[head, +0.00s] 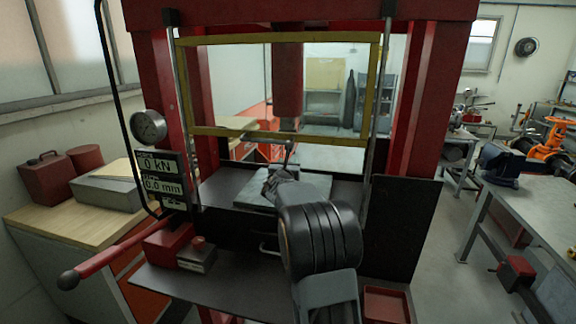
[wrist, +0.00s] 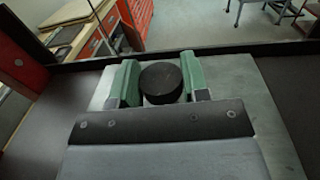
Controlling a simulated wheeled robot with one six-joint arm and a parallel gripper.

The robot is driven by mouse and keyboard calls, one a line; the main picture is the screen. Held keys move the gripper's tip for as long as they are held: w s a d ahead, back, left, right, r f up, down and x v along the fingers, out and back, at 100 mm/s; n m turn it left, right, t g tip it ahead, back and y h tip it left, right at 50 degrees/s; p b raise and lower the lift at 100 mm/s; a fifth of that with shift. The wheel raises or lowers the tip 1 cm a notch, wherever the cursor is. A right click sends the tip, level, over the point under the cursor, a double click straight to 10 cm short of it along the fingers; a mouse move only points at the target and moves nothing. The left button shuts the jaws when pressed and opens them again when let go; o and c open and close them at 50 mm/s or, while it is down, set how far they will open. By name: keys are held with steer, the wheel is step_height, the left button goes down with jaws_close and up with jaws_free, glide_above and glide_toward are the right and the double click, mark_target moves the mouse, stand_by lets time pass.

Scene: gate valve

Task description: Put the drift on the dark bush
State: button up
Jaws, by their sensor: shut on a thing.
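My gripper (head: 284,178) reaches through the press frame, low over the pale plate on the press bed. In the wrist view its two green-padded jaws (wrist: 160,85) are shut on a dark round piece, which I take to be the drift (wrist: 160,82). Its flat black end faces the camera, and its lower part is hidden by the gripper body. The dark bush cannot be made out in either view; the gripper and the held piece hide the area below. I cannot tell whether the drift touches anything beneath it.
The red press ram (head: 288,78) hangs above the gripper. A yellow guard frame (head: 280,136) spans the front of the opening. The pale plate (head: 252,199) lies on the dark bed. A gauge (head: 148,127) and red lever (head: 118,256) are at left; a red tray (head: 387,305) is at lower right.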

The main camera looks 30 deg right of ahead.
steer(key=shift+f, duration=0.15)
steer(key=o, duration=1.1)
